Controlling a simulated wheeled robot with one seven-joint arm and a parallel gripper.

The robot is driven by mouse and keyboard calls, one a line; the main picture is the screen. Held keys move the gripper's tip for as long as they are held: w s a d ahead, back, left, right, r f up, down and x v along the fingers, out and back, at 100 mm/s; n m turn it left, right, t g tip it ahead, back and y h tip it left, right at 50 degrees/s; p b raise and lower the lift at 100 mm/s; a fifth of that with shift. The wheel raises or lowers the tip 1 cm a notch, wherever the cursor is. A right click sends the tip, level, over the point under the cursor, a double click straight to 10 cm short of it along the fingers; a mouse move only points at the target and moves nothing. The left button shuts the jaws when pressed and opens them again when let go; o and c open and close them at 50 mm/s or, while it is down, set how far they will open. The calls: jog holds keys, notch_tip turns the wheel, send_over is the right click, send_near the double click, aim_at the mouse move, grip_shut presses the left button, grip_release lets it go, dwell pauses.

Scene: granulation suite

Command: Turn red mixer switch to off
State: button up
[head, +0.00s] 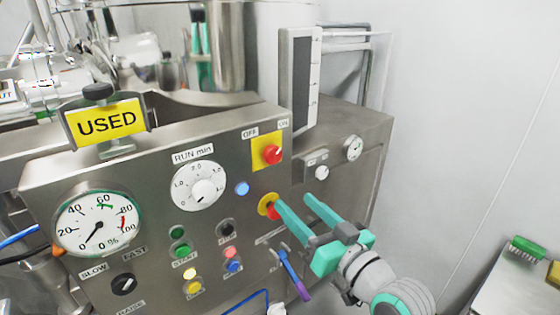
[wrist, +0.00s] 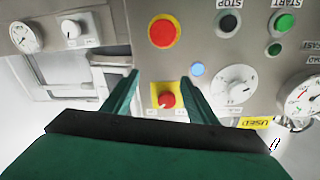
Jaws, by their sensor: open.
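The red mixer switch (head: 272,154) is a red knob on a yellow plate, upper right of the steel panel, under OFF and ON labels. Its handle direction is too small to tell. In the wrist view, which shows the panel upside down, the switch (wrist: 167,100) lies between my two green fingers. My gripper (head: 293,199) is open and empty, below and right of the switch in the head view. My gripper also shows in the wrist view (wrist: 160,77). I see no contact with the switch.
A red button on a yellow ring (wrist: 163,32) sits below the switch; in the head view a finger partly covers it. A dial (head: 201,186), a blue light (head: 242,188) and a gauge (head: 98,224) are to the left.

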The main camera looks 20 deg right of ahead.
aim_at(275, 157)
jog(key=s+r+n+y, duration=0.1)
jog(key=s+r+n, duration=0.25)
jog(key=r, duration=0.55)
jog(key=shift+g, duration=0.3)
jog(key=x, duration=0.8)
jog(key=shift+w+f, duration=0.3)
jog(key=shift+w, duration=0.7)
jog(key=shift+c, duration=0.7)
jog(key=c, duration=0.9)
